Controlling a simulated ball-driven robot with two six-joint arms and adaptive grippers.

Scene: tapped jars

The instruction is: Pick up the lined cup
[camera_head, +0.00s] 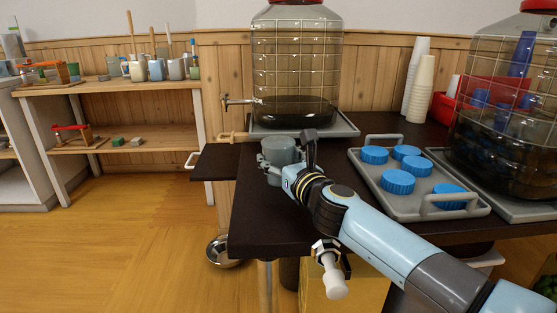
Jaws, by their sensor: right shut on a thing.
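A grey-green cup (278,151) is upright at the left part of the dark table, in front of the left jar's tray. Lines on it are too small to make out. My right gripper (290,158) is shut on this cup, with a dark finger rising at its right side. The gripper hides part of the cup's lower side, and I cannot tell whether its base touches the table. My left gripper is not in view.
A large tapped jar (297,65) stands on a tray behind the cup, its tap (240,101) pointing left. A grey tray (367,172) with several blue lids is to the right. Stacked white cups (420,90) and a second jar (505,115) stand further right.

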